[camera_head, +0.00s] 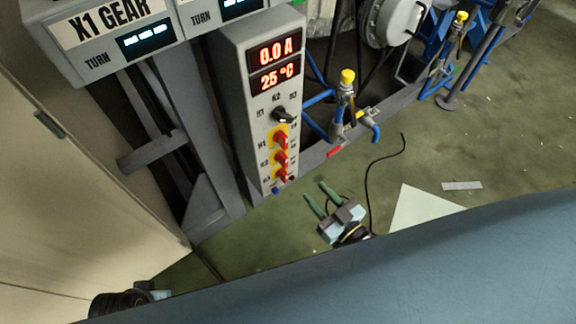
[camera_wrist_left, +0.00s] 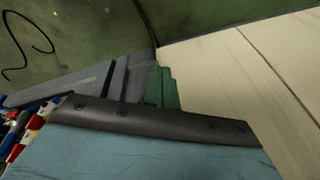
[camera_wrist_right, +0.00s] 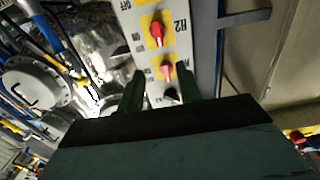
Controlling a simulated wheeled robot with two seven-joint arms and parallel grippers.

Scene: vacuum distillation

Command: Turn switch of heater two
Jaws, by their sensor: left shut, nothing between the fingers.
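The grey control panel (camera_head: 240,90) carries a black knob (camera_head: 283,116) and, below it, three red switches on yellow plates. The middle one, beside the H2 label, is heater two's switch (camera_head: 281,158). My right gripper (camera_head: 315,191) is open and empty, to the lower right of the panel and apart from it. In the right wrist view the H2 switch (camera_wrist_right: 157,32) lies beyond the green fingertips (camera_wrist_right: 161,88), with another red switch (camera_wrist_right: 168,68) and a black knob nearer them. My left gripper (camera_head: 160,293) is at the lower left, with its fingers (camera_wrist_left: 161,88) together and empty.
The panel display (camera_head: 276,52) reads 0.0 A and 25 °C. Grey X1 GEAR boxes (camera_head: 115,40) sit at upper left. Blue piping with a yellow-capped valve (camera_head: 347,78) stands right of the panel. A pale cabinet (camera_head: 70,190) borders the left. Green floor (camera_head: 440,140) is open at right.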

